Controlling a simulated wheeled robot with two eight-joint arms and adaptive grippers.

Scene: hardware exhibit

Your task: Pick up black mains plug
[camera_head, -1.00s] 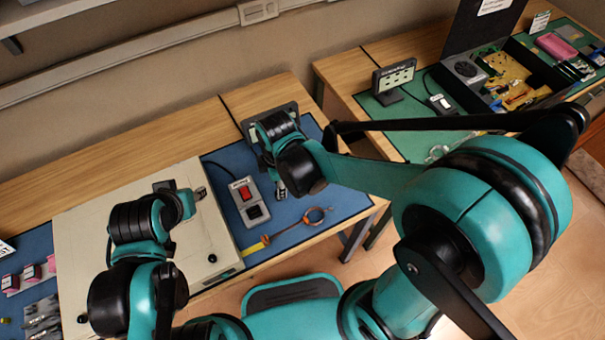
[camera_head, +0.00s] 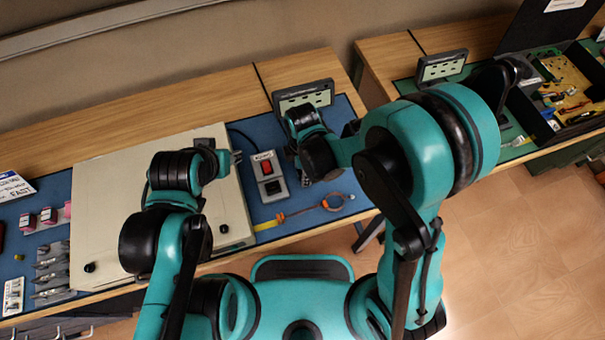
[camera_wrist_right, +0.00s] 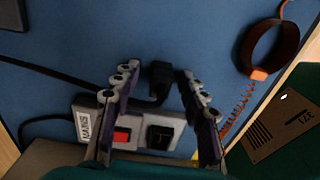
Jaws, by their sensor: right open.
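The black mains plug (camera_wrist_right: 160,78) lies on the blue mat (camera_wrist_right: 215,40) in the right wrist view, just beyond the mains box, with a black cable running from it. My right gripper (camera_wrist_right: 157,72) is open, its two fingers on either side of the plug, with gaps visible. Whether the fingertips are at the plug's height is unclear. In the head view my right gripper (camera_head: 305,178) points down beside the grey mains box (camera_head: 268,178); the arm hides the plug there. My left gripper (camera_head: 235,157) is over the cream panel; its jaws are too small to judge.
The mains box, with red switch and black socket, also shows close below the fingers in the wrist view (camera_wrist_right: 135,130). An orange wrist strap with coiled cord (camera_head: 333,202) lies to the right. A labelled stand (camera_head: 304,95) is behind. The cream panel (camera_head: 110,220) lies left.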

